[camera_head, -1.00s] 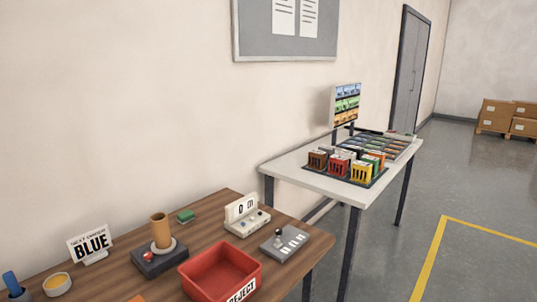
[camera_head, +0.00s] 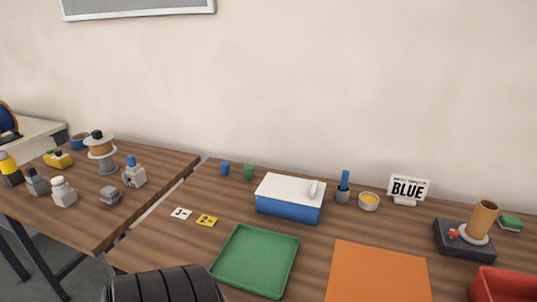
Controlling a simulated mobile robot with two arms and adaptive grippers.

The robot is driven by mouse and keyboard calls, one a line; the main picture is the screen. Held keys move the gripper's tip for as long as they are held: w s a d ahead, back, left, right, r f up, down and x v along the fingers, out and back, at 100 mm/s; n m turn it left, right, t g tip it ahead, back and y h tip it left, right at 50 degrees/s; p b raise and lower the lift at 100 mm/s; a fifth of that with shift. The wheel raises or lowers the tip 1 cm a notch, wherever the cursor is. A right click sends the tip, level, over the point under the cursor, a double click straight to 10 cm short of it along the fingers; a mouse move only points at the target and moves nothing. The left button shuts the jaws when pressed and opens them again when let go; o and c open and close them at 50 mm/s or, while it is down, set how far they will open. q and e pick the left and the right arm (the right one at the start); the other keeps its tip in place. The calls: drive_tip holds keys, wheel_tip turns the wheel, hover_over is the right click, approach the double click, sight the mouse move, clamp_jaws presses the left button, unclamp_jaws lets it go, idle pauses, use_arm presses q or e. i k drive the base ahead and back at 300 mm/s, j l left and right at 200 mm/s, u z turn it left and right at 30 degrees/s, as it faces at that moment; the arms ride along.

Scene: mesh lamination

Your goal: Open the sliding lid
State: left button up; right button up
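A blue box (camera_head: 290,209) with a white lid (camera_head: 290,187) sits on the wooden table towards the back. The lid covers the whole top of the box, so it looks closed, and the inside is hidden. A small white upright handle (camera_head: 313,188) stands near the lid's right end. Neither of my grippers shows in the head view, and nothing touches the lid.
A green tray (camera_head: 256,262) and an orange mat (camera_head: 380,275) lie in front. A dark ribbed shape (camera_head: 165,285) covers the bottom left edge.

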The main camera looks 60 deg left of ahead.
sight(307, 192)
drive_tip(key=u, duration=1.75)
